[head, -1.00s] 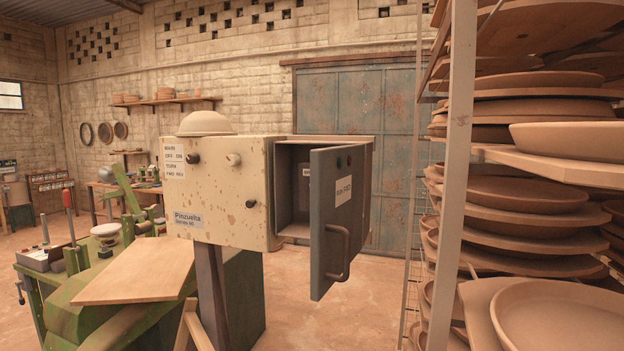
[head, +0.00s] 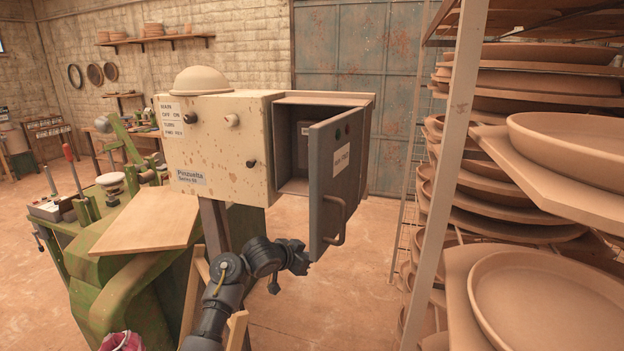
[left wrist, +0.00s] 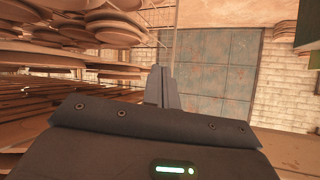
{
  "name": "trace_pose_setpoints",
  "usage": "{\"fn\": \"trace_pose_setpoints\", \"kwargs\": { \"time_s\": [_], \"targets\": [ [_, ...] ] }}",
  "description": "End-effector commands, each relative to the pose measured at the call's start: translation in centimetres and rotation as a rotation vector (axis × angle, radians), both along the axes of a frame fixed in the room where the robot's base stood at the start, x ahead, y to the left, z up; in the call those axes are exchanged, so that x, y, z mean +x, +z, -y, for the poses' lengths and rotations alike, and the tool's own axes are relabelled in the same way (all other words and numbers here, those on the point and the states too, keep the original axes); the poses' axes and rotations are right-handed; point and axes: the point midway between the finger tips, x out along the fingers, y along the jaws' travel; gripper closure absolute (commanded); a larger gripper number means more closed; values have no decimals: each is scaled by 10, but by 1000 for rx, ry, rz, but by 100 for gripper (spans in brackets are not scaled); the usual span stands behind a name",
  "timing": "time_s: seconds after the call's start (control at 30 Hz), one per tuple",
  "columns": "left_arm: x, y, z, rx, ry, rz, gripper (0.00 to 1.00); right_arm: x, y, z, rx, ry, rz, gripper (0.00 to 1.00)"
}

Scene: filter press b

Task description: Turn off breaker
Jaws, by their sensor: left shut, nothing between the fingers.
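A cream, rust-spotted control box (head: 225,150) with dark and pale knobs stands on a post. A grey breaker cabinet (head: 322,98) is joined to its right side. The cabinet's grey door (head: 325,185) stands open towards me, with a white label and a bar handle (head: 335,220). A dark block (head: 305,128) shows inside; no switch lever can be made out. My left gripper (head: 304,262) is below the cabinet, by the door's lower edge; its fingers are hard to see there. In the left wrist view my left gripper (left wrist: 162,88) is shut and empty. My right gripper is out of view.
A rack (head: 455,170) with stacked clay plates stands close on the right. A green machine (head: 120,280) with a wooden board (head: 145,222) is at the lower left. Open floor (head: 345,290) lies between the cabinet and the rack.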

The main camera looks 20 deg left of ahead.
Motion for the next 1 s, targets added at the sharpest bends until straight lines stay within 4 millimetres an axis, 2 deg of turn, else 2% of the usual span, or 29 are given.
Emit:
{"fn": "trace_pose_setpoints", "kwargs": {
  "time_s": [0.03, 0.1, 0.2, 0.3, 0.4, 0.5, 0.6, 1.0],
  "targets": [
    [8, 61, -3, 25, -5, 70, 100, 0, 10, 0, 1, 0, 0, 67],
    [11, 125, -8, 63, -8, 146, 100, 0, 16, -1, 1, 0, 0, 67],
    [9, 204, -15, 117, 0, 247, 100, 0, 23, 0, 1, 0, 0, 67],
    [2, 265, -23, 163, 18, 328, 100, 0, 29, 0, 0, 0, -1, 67],
    [-6, 306, -29, 196, 33, 386, 100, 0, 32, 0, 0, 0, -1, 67],
    [-11, 329, -33, 216, 45, 419, 100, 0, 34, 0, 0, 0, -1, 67],
    [-14, 339, -35, 224, 51, 433, 100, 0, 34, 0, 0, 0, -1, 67],
    [-12, 338, -34, 225, 50, 433, 100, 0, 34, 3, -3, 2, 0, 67]
  ]
}}
